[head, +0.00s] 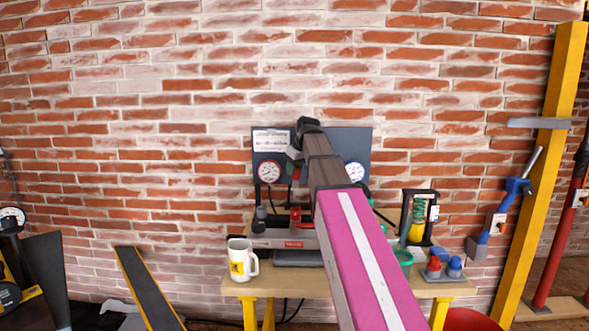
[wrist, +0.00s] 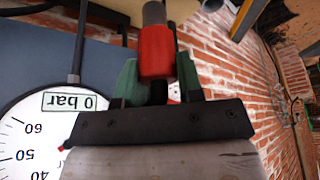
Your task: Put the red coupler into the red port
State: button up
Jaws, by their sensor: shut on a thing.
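My gripper (wrist: 157,82) has green fingers and is shut on the red coupler (wrist: 156,52), one finger on each side. The coupler's grey end points to the top of the wrist view. In the head view my arm reaches to the dark gauge panel (head: 338,137) on the brick wall, and my gripper (head: 296,165) is in front of it, between two gauges. The left gauge (head: 269,171) has a white dial; a gauge reading "0 bar" (wrist: 40,135) shows upside down close beside the gripper in the wrist view. I cannot make out the red port.
A wooden bench (head: 240,287) stands below the panel. It holds a white mug (head: 241,261), a grey device with a red label (head: 290,245), a framed spring unit (head: 419,218) and a tray with red and blue caps (head: 436,275). A yellow post (head: 547,165) stands at right.

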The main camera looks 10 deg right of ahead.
aim_at(295, 184)
jog(key=shift+f, duration=3.05)
jog(key=shift+f, duration=2.95)
dwell(0.6)
jog(key=o, duration=1.5)
